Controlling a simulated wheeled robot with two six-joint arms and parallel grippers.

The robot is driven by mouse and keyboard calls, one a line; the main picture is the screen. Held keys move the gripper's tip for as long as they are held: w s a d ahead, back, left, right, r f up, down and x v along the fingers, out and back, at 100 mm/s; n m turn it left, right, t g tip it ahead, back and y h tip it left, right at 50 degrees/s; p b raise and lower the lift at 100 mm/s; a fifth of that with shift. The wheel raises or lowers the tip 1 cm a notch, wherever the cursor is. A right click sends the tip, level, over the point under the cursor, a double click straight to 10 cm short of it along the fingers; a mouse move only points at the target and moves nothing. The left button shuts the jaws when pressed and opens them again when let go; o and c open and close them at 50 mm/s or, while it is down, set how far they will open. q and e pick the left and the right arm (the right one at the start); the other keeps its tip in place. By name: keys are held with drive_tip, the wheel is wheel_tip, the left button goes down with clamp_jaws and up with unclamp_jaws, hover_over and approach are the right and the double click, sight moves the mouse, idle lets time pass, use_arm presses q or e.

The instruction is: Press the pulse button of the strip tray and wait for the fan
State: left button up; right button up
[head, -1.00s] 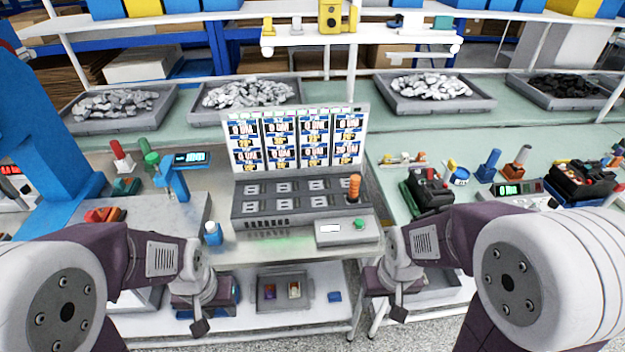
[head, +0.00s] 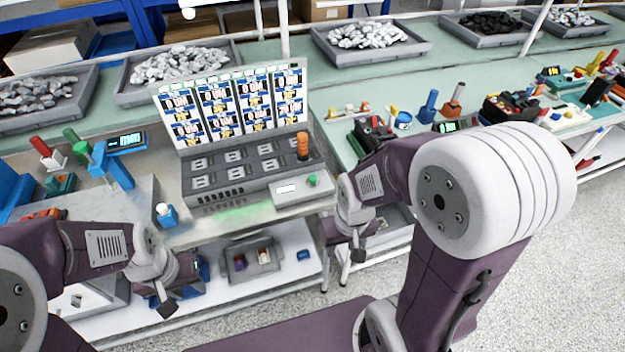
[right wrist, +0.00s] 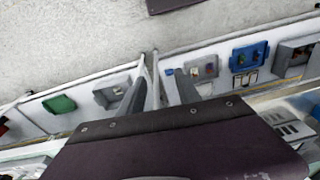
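A grey slotted test unit (head: 237,186) stands on the bench below a display panel (head: 235,108). A small box (head: 289,190) with a white label and a green button (head: 312,180) sits at its front right. I cannot tell whether this is the strip tray's pulse button, and I cannot make out a fan. My right gripper (head: 357,250) hangs at the bench's front edge, right of the button and apart from it. In the right wrist view its fingers (right wrist: 158,78) are spread with nothing between them. My left gripper (head: 166,306) is low at the left, its fingers unclear.
An orange stacked post (head: 303,146) rises behind the green button. A small blue bottle-like item (head: 166,214) stands at the unit's left. A lower shelf holds a grey tray (head: 236,272). Grey bins of parts line the back. Floor is open at right.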

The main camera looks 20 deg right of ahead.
clamp_jaws()
idle(1.5)
